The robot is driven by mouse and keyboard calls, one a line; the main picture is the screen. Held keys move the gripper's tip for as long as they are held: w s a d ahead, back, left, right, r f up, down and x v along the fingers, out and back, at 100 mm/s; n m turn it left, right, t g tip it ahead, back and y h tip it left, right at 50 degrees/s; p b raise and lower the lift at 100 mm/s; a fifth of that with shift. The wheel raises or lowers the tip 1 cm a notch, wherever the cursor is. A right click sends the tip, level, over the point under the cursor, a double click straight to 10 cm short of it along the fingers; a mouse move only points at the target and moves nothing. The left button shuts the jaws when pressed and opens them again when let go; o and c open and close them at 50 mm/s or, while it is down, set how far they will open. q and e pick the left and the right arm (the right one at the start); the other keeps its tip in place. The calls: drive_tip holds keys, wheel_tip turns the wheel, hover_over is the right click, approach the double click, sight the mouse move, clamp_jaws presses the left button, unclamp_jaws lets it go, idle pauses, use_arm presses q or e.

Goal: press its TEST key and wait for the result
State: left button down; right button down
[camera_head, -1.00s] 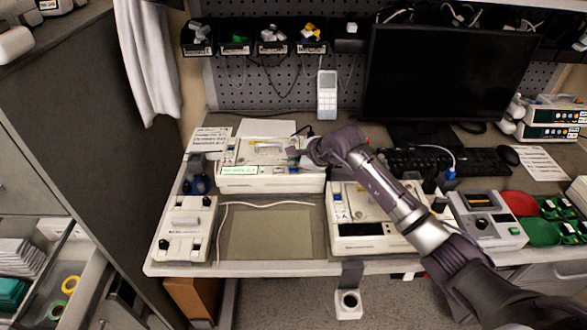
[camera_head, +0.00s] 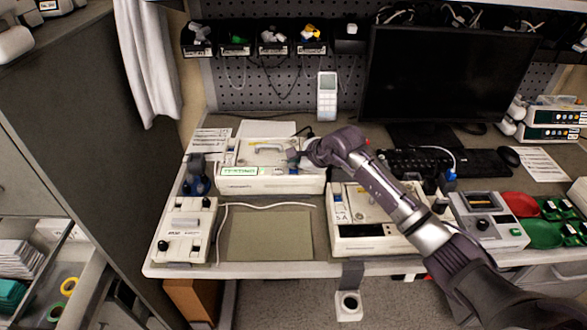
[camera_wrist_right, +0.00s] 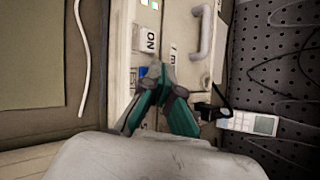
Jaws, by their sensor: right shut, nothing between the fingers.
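A white pump-like device (camera_head: 270,185) stands at the back left of the bench, with a lit green display (camera_head: 240,171) on its front left and a carry handle on top. My right gripper (camera_head: 301,157) is at the right part of its top. In the right wrist view the shut, empty fingers (camera_wrist_right: 160,74) are over the device's panel (camera_wrist_right: 121,40), beside an ON label (camera_wrist_right: 150,40) and a blue key (camera_wrist_right: 143,72). The fingers hide part of the panel; contact with a key cannot be told. The left gripper is not in view.
A second white device (camera_head: 370,237) stands at the front, under my right arm. A small white unit (camera_head: 186,230) is at the front left. A bare mat (camera_head: 270,234) lies between them. A monitor (camera_head: 449,75) and keyboard are at the back right.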

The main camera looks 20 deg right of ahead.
sight(295, 171)
drive_tip(key=shift+r, duration=0.6)
drive_tip(key=shift+r, duration=0.1)
drive_tip(key=shift+r+p, duration=1.5)
drive_tip(key=shift+r, duration=0.95)
drive_tip(key=shift+s+f, duration=0.1)
drive_tip(key=shift+f, duration=0.05)
